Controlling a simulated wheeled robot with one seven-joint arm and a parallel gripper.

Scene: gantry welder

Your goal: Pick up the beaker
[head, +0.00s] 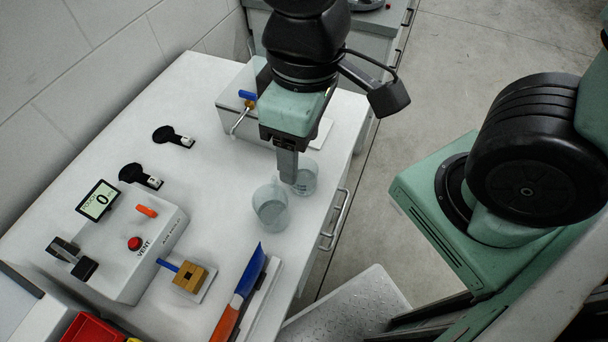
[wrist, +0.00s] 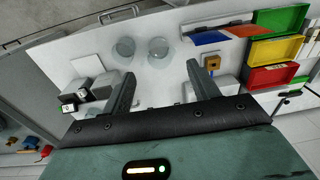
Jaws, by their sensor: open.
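Two clear glass beakers stand close together near the table's right edge in the head view: a nearer beaker (head: 270,210) and a farther beaker (head: 305,178). In the wrist view they show as two pale round shapes, one on the left (wrist: 124,49) and one on the right (wrist: 158,50). My gripper (head: 289,180) points down and overlaps the farther beaker's left side in the head view. In the wrist view my gripper (wrist: 161,70) has its fingers wide apart with nothing between them. Both beakers lie beyond the fingertips there. I cannot tell the exact height gap.
A white box with a display (head: 130,240) and red button stands at left. A blue-and-orange tool (head: 238,294) lies on a strip in front, near a small wooden block (head: 190,277). A grey-white box (head: 240,115) is behind my gripper. Red, yellow and green bins (wrist: 272,50) show at right.

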